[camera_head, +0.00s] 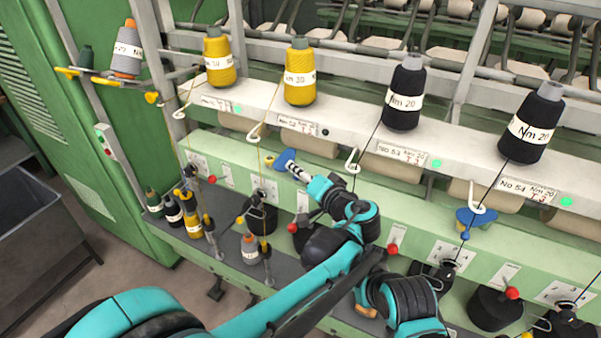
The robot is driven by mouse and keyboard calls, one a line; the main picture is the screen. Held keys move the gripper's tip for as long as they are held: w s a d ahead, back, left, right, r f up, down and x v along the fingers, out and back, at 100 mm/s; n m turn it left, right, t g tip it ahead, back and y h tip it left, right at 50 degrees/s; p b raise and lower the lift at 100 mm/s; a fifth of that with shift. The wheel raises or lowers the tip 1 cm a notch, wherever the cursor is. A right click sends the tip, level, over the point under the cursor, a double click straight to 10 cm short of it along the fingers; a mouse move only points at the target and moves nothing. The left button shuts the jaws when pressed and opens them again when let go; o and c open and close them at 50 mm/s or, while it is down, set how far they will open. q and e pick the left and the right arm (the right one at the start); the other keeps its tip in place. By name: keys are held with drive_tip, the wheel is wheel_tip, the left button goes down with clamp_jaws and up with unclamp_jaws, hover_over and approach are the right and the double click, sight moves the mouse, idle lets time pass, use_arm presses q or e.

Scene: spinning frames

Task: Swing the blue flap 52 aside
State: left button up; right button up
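A blue flap (284,158) sits on the pale green rail at the middle, below the label that seems to read No 52 (298,126). My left gripper (294,168) reaches up from the lower right, with its tip right at the flap's lower right side. Touching or just apart, I cannot tell. The fingers are small and seen from behind, so their opening is unclear. A second blue flap (476,220) is at the right, below the label No 54 (527,190). My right gripper is not in view.
Two yellow cones (299,72) and two black cones (404,95) stand on the upper white rail. White hooks (352,160) and thin threads hang near the flaps. Red-knobbed levers (392,249) and small bobbins (250,249) line the lower part. A green cabinet (62,100) stands left.

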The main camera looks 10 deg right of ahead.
use_arm(q)
drive_tip(key=shift+r, duration=0.55)
wheel_tip(320, 180, up, 9)
drive_tip(key=shift+s+a, duration=0.15)
drive_tip(key=shift+s, duration=0.05)
